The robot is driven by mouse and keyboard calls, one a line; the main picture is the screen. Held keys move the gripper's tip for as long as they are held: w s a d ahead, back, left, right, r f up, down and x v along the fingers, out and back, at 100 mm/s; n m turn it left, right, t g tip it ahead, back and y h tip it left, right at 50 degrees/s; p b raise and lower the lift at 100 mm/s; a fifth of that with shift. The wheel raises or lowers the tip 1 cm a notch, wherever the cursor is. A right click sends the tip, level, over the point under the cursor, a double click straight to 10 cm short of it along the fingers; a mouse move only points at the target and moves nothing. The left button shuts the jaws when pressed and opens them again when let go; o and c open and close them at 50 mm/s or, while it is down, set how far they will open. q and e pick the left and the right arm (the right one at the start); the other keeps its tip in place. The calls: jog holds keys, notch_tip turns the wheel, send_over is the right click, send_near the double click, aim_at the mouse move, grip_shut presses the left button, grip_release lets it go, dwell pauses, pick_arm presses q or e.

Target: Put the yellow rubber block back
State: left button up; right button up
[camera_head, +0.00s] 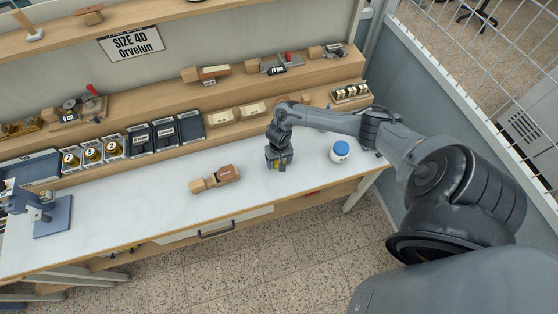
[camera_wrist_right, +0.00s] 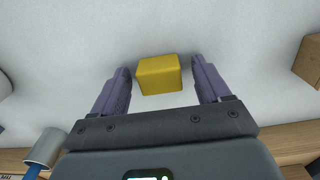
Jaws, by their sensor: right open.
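The yellow rubber block (camera_wrist_right: 159,74) lies on the white worktop, between the fingertips of my right gripper (camera_wrist_right: 159,72) in the right wrist view. The gripper is open, with a small gap on each side of the block. In the head view my right gripper (camera_head: 279,160) points down low over the worktop, right of its middle; it mostly hides the block there. My left gripper is not in view.
A wooden tool (camera_head: 215,180) lies on the worktop left of my right gripper. A white jar with a blue lid (camera_head: 340,151) stands to its right. Shelves (camera_head: 225,127) with trays and tools run along the back. A blue-grey press (camera_head: 52,215) stands at far left.

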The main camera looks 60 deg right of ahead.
notch_tip(320, 180, up, 12)
jog(key=p, duration=0.3)
jog(key=a+n+t, duration=0.5)
jog(key=a+n, duration=0.3)
jog(key=a, duration=1.4)
jog(key=s+a+r+n+g, duration=0.1)
jog(key=s+a+r+n, duration=0.1)
jog(key=s+r, duration=0.7)
jog(key=s, duration=0.3)
jog(key=shift+a+r+n, duration=0.15)
jog(key=shift+r+n, duration=0.25)
jog(key=shift+r, duration=0.1)
